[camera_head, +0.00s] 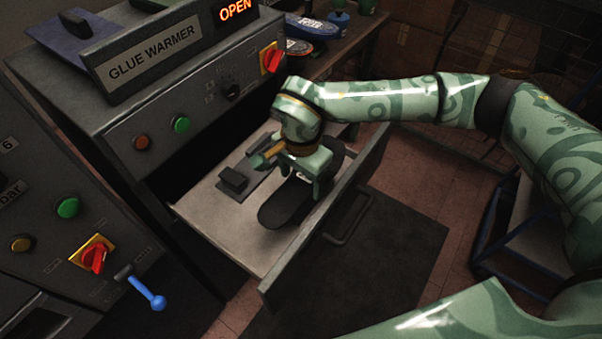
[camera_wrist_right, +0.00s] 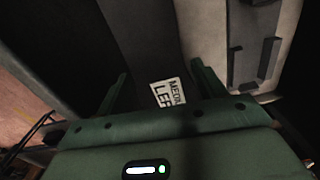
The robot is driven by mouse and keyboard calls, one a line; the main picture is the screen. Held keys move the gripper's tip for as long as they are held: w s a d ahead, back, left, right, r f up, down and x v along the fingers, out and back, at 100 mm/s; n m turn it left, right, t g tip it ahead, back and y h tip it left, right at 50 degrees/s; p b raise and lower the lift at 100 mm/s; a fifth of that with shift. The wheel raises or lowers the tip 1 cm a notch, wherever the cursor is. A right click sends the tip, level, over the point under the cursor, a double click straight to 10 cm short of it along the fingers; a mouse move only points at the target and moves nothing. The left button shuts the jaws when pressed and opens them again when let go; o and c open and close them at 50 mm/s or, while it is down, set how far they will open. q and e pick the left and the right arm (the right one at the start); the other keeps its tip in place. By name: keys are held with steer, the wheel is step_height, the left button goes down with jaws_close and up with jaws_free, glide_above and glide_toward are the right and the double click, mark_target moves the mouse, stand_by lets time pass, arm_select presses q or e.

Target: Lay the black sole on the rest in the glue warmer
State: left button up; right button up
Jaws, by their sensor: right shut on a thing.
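The black sole (camera_head: 285,207) is in the open drawer of the glue warmer (camera_head: 205,100), long and dark against the pale drawer floor (camera_head: 236,221). My right gripper (camera_head: 304,180) is over it and shut on it. In the right wrist view the sole (camera_wrist_right: 150,40) runs between the two green fingers (camera_wrist_right: 160,88), and a white label with partly hidden lettering shows on it. A dark blocky fixture (camera_head: 233,181), seemingly part of the rest, stands left of the sole; it also shows in the wrist view (camera_wrist_right: 255,60). I cannot tell whether the sole touches anything below. My left gripper is out of view.
The drawer front (camera_head: 325,226) with its handle (camera_head: 348,222) stands between the sole and the floor mat (camera_head: 415,255). The warmer has an OPEN sign (camera_head: 235,10) and knobs. A blue-knobbed lever (camera_head: 157,301) is at lower left. Shoes (camera_head: 312,27) lie on a bench behind.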

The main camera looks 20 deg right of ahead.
steer(key=shift+f, duration=0.55)
stand_by(0.6)
steer(key=o, duration=1.1)
step_height(320, 180, up, 16)
steer(key=shift+r+p, duration=0.15)
steer(key=shift+p, duration=0.85)
